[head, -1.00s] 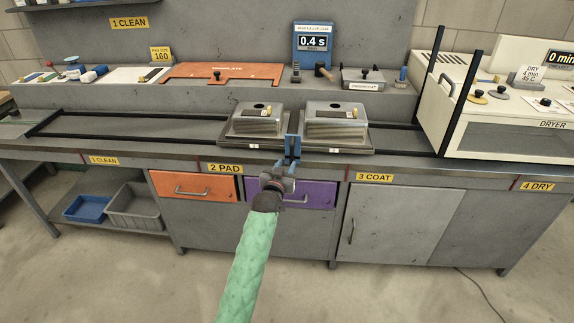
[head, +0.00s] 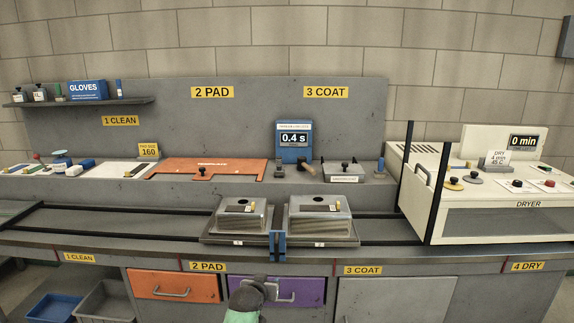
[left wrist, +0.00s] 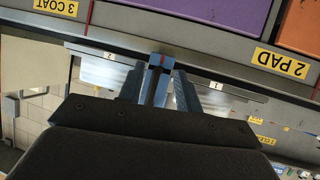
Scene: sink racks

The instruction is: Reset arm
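My left gripper (left wrist: 158,88) points at the front of the tray in the left wrist view. Its two fingers are spread, with a blue upright bracket (left wrist: 160,62) between or just beyond them; I cannot tell if they touch it. In the head view my left wrist is low in the middle, below the same blue bracket (head: 278,246) at the tray's front. The tray (head: 222,238) carries two metal stacks, a left one (head: 240,217) and a right one (head: 320,222). My right gripper is out of view.
The tray sits on dark rails (head: 110,221) along the bench. A white dryer (head: 490,222) stands at the right. An orange template plate (head: 205,169) lies on the back ledge. Orange (head: 172,286) and purple (head: 308,292) drawers are below the bench front.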

